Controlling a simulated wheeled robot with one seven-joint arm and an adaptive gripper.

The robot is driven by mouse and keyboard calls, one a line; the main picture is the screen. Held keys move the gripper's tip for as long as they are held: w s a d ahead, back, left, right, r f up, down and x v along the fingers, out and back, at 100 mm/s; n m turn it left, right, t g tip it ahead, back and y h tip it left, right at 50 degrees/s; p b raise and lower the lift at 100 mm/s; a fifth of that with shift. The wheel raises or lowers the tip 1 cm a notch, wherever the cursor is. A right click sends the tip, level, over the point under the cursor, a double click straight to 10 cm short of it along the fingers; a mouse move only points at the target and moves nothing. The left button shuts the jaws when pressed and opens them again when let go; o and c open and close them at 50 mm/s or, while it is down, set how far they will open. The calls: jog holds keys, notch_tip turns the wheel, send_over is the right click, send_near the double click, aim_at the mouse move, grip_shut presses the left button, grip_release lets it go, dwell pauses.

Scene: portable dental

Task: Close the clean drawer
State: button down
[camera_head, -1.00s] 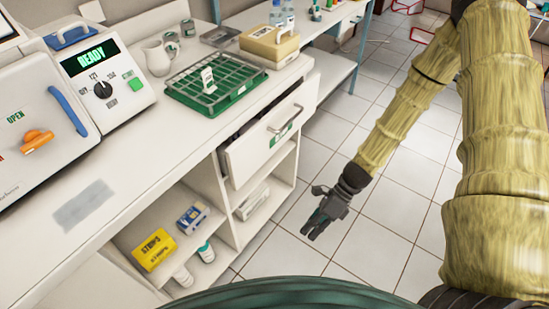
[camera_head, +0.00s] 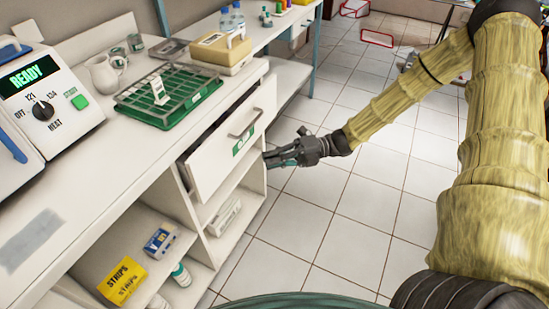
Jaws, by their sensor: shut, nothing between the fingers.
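The clean drawer (camera_head: 228,150) is a white front with a grey bar handle (camera_head: 246,123) and a green label, under the counter. It stands pulled out, with a dark gap showing behind its front. My gripper (camera_head: 270,158) is dark grey and shut, with nothing in it. It points left at the lower right part of the drawer front. The fingertips are very close to the front; I cannot tell whether they touch it.
A green tray with a wire rack (camera_head: 170,92) stands on the counter (camera_head: 80,165) above the drawer. A beige box (camera_head: 222,50) is behind it. Open shelves below hold a yellow strips box (camera_head: 122,281) and a blue-and-white box (camera_head: 160,240).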

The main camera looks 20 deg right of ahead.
send_near(220, 164)
jog(key=s+a, duration=0.2)
jog(key=a, duration=0.1)
jog(key=shift+w+a+b, duration=0.15)
jog(key=shift+w+a, duration=0.3)
jog(key=shift+w, duration=0.15)
jog(key=shift+w+a+b, duration=0.15)
jog(key=shift+w+a, duration=0.25)
jog(key=shift+w, duration=0.2)
